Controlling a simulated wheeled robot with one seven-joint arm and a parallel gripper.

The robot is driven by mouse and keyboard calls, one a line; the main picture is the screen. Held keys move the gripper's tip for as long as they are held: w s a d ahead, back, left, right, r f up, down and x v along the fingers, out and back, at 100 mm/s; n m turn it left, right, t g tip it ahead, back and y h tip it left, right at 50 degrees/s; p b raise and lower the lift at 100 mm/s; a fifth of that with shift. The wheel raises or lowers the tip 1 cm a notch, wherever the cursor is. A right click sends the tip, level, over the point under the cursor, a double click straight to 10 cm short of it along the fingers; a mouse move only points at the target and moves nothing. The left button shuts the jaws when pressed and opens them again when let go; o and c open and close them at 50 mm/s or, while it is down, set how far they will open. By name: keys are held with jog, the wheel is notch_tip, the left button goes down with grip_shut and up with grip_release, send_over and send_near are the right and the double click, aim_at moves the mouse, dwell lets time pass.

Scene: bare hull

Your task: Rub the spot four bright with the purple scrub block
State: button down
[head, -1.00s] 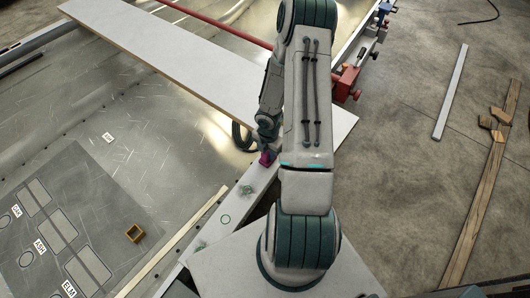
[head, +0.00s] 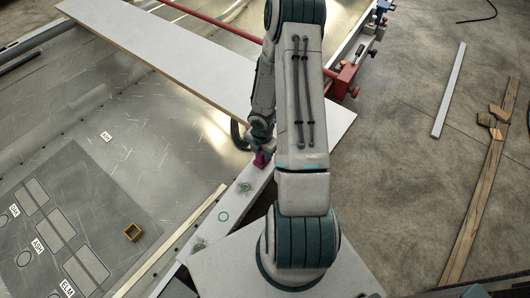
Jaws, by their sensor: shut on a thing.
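My gripper (head: 262,150) is shut on the purple scrub block (head: 261,160), seen small and partly covered by my arm. The block is over or on the pale narrow beam (head: 234,203), near its upper visible part; I cannot tell whether it touches. Just below the block on the beam is a dark green scuffed spot (head: 245,187). Further down are a thin green ring (head: 223,216) and another scuffed green spot (head: 199,244). No number is readable on the spots, so I cannot tell which is four. My arm hides the beam's right side.
A wide white board (head: 190,55) lies across the metal bed at the upper left. Red clamps (head: 345,80) stand behind my arm. The floor at right holds wood strips.

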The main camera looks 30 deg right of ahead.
aim_at(258, 165)
jog(key=shift+s+a, duration=0.15)
jog(key=shift+a, duration=0.2)
jog(key=shift+s+a+f+b, duration=0.15)
jog(key=shift+s+a+b, duration=0.25)
jog(key=shift+a+b, duration=0.25)
jog(key=shift+s+a+r, duration=0.1)
jog(key=shift+a+r, duration=0.15)
jog(key=shift+a, duration=0.1)
jog(key=r+p, duration=0.2)
jog(key=shift+s+d+r, duration=0.1)
jog(key=shift+d+r, duration=0.1)
jog(key=shift+r, duration=0.1)
jog(key=shift+a+r+p, duration=0.25)
jog(key=shift+r+p, duration=0.9)
jog(key=shift+p, duration=0.1)
jog(key=shift+d+r+p, duration=0.1)
jog(key=shift+r+p, duration=1.3)
jog(key=shift+r, duration=0.05)
